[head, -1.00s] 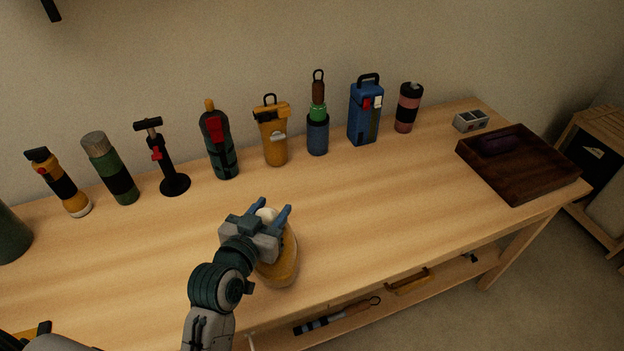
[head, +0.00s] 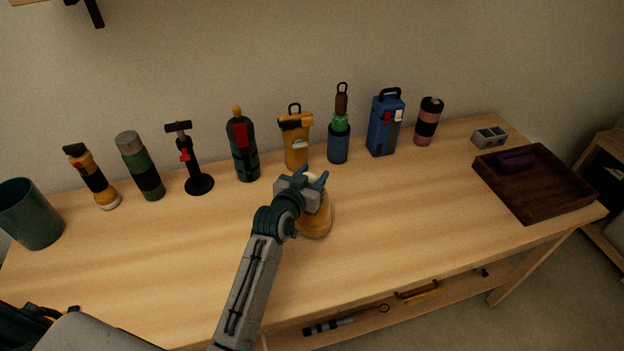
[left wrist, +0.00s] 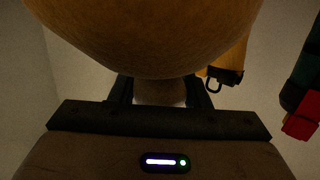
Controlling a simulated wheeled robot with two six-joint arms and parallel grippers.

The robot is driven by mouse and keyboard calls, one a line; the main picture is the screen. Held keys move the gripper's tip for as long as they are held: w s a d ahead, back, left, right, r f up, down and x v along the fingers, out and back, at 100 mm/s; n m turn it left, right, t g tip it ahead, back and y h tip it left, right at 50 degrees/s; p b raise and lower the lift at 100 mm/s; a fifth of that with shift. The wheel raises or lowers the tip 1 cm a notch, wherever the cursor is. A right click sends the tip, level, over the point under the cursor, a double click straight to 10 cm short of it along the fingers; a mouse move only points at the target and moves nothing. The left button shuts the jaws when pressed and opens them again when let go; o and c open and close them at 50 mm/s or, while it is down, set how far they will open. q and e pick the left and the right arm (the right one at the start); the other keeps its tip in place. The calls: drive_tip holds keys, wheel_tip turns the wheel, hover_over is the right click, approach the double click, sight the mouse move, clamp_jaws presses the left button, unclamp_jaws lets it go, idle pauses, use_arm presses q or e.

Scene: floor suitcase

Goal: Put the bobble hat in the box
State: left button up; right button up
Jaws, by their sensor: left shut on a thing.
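The mustard-yellow bobble hat (head: 316,217) is near the middle of the table in the head view. My left gripper (head: 309,176) is shut on its pale bobble, with the hat's body on the near side of the fingers. In the left wrist view the hat (left wrist: 150,35) fills the top, and the bobble (left wrist: 160,92) sits between the fingers. Whether the hat touches the table is hard to tell. The box (head: 530,195) is a shallow, open dark-wood one at the table's right end, with a dark purple item (head: 515,161) in it. My right gripper is not in view.
A row of bottles, torches and tools stands along the back, including a yellow lantern (head: 296,145) just behind the hat and a blue case (head: 385,125). A small grey divided holder (head: 489,137) is behind the box. The tabletop (head: 410,205) between hat and box is clear.

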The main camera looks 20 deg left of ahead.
use_arm(q)
drive_tip(key=shift+s+f, duration=0.1)
drive_tip(key=shift+f, duration=0.95)
drive_tip(key=o, duration=1.3)
